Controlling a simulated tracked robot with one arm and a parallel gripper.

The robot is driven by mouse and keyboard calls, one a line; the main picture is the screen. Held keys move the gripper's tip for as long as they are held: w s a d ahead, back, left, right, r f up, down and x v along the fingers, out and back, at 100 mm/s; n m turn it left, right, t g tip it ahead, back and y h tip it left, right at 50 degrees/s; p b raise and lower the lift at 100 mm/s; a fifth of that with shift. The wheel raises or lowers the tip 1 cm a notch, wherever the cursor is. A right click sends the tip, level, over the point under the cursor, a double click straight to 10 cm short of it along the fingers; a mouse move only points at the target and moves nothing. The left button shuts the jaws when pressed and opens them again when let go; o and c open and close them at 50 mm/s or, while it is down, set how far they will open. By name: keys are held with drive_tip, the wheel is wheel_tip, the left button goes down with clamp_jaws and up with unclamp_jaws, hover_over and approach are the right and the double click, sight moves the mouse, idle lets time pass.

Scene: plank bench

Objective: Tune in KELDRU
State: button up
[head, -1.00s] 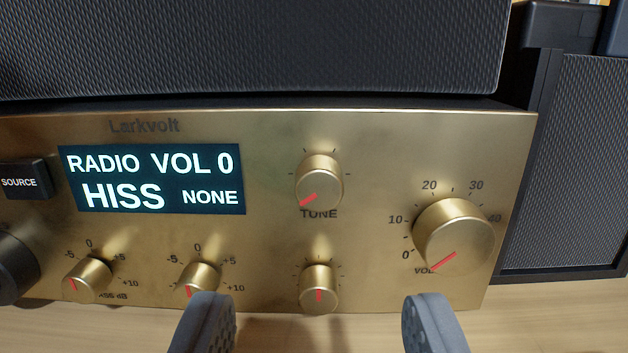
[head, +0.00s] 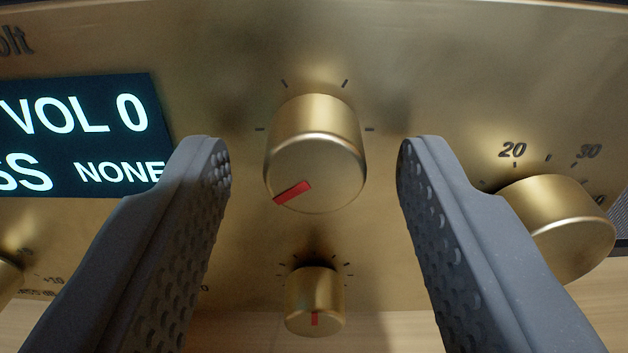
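The tune knob (head: 316,160) is a gold cylinder on the radio's brass front panel (head: 420,60). Its red pointer mark aims to the lower left. My gripper (head: 314,165) is open, with one grey finger on each side of the tune knob and a gap on both sides; neither finger touches it. The display (head: 85,130) is partly cut off at the left and partly behind the left finger; it reads VOL 0 and NONE, with the end of HISS. The TUNE label is not visible.
A smaller gold knob (head: 314,300) with a red mark pointing down sits below, between the fingers. The volume knob (head: 560,225) is close to the right finger, which overlaps it in view. Wooden bench top (head: 390,330) shows below.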

drive_tip(key=c, duration=0.8)
drive_tip(key=shift+r+m+p, duration=0.1)
drive_tip(key=shift+m+p, duration=0.2)
drive_tip(key=shift+p, duration=0.15)
drive_tip(key=m+p, duration=0.2)
drive_tip(key=p, duration=0.1)
drive_tip(key=shift+r, duration=0.15)
drive_tip(key=shift+m+p, duration=1.3)
drive_tip(key=shift+m, duration=0.8)
drive_tip(key=shift+f, duration=0.2)
drive_tip(key=o, duration=1)
drive_tip(key=shift+s, duration=0.15)
